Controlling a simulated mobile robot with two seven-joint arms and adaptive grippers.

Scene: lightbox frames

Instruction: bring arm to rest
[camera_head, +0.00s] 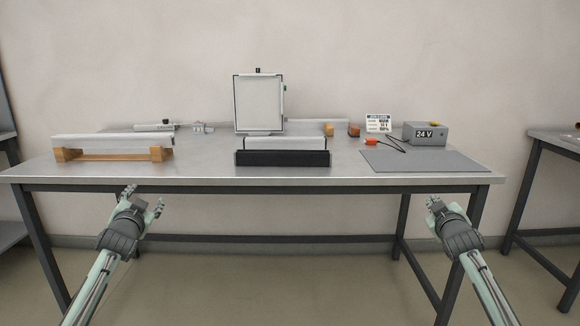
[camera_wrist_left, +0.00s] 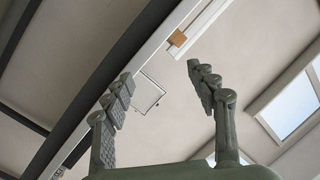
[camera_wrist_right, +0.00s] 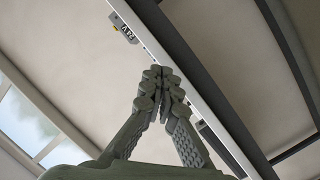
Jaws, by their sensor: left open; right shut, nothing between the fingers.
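My left gripper (camera_head: 144,198) is open and empty, held in front of the table's front edge at the left. Its two spread fingers also show in the left wrist view (camera_wrist_left: 160,85), with nothing between them. My right gripper (camera_head: 433,203) is shut and empty, in front of the table's right part, below the top's level in the picture. Its fingertips meet in the right wrist view (camera_wrist_right: 161,75). Both forearms come up from the lower corners of the head view, and neither gripper touches anything.
The table (camera_head: 205,172) carries a long pale bar on a wooden cradle (camera_head: 115,155), a black-fronted block (camera_head: 283,158), a framed white panel (camera_head: 258,104), a grey mat (camera_head: 425,161) and a 24 V box (camera_head: 426,134). Another table (camera_head: 556,142) stands right. Space before the table is clear.

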